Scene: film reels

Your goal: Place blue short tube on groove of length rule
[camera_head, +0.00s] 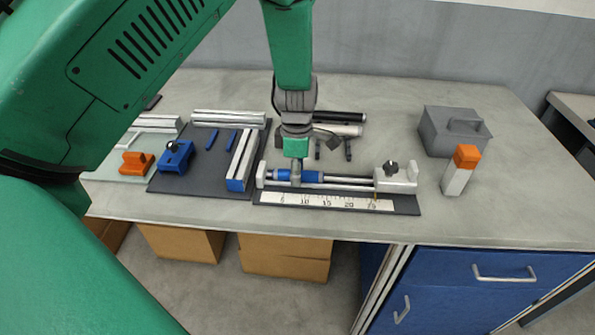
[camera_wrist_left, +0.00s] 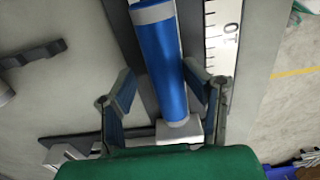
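The blue short tube (camera_head: 311,177) lies along the length rule (camera_head: 395,181), near its left end, in the head view. In the left wrist view the blue tube (camera_wrist_left: 162,72) has a grey band and runs up the picture beside the printed scale (camera_wrist_left: 222,35). My left gripper (camera_head: 296,181) points down over the tube and hides part of it. In the wrist view its fingers (camera_wrist_left: 163,92) stand apart on either side of the tube, with a visible gap on the left. Whether the tube is fully seated in the groove is hidden. My right gripper is not in view.
A dark mat (camera_head: 202,179) with a blue clamp (camera_head: 176,157) and pale rails lies left of the rule. An orange part (camera_head: 136,163) is farther left. A grey box (camera_head: 450,131) and an orange-topped block (camera_head: 461,171) stand right. The front-right tabletop is clear.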

